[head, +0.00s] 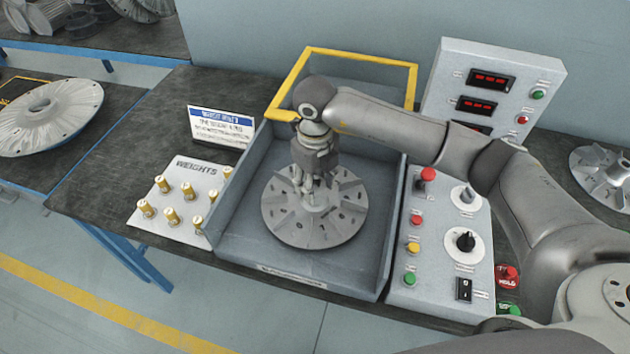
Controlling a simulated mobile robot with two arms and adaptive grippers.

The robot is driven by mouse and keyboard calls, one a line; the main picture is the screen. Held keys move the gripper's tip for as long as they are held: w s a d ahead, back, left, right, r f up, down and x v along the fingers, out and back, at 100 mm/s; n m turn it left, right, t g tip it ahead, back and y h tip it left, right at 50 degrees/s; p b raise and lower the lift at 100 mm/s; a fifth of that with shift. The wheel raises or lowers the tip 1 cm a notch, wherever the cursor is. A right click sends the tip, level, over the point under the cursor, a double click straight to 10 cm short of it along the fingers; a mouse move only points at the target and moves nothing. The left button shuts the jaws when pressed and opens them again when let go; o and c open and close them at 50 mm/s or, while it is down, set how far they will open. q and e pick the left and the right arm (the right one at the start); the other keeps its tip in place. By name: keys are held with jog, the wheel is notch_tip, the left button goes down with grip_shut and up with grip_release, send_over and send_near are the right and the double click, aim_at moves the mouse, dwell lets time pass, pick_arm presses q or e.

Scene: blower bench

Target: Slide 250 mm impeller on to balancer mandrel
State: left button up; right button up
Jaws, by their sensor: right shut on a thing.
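A grey bladed impeller (290,226) lies roughly level inside the balancer's open grey housing (250,247). My right gripper (312,196) points down over the impeller's centre and is shut on its hub. The mandrel is hidden under the impeller and gripper, so I cannot tell whether the impeller is around it or above it. My left gripper is not in view.
A yellow guard frame (293,73) stands at the housing's back. A weights board (180,200) with several brass pieces is left, a control panel (440,250) right. Other impellers lie at the far left (50,118) and right edge (603,172).

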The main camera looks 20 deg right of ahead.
jog(key=shift+f, duration=0.1)
jog(key=o, duration=1.1)
notch_tip(320, 180, up, 12)
jog(key=shift+r, duration=0.1)
